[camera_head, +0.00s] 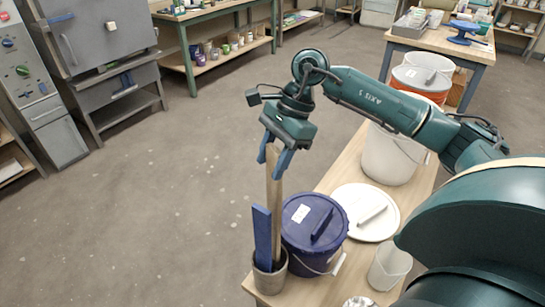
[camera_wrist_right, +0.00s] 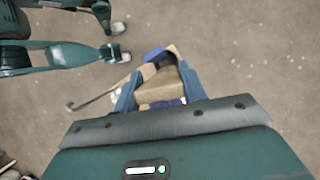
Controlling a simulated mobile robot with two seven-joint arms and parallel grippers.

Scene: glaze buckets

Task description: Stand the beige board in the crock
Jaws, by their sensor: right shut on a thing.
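The beige board (camera_head: 274,195) is long, narrow and roughly upright. My right gripper (camera_head: 275,161) is shut on its upper part; the wrist view also shows the board (camera_wrist_right: 158,88) between the blue fingers (camera_wrist_right: 157,95). Its lower part runs down behind a blue board (camera_head: 262,236) to the mouth of the crock (camera_head: 269,281). The crock is a small grey-brown pot near the table's front left corner. The blue board stands in it, leaning slightly. The beige board's bottom end is hidden, so I cannot tell whether it touches the crock's floor. My left gripper is not in view.
A purple lidded bucket (camera_head: 309,243) stands close right of the crock. A white lid (camera_head: 370,208), a white bucket (camera_head: 386,158) and a translucent beaker (camera_head: 389,267) share the wooden table (camera_head: 342,176). The floor (camera_head: 140,220) left of the table is clear.

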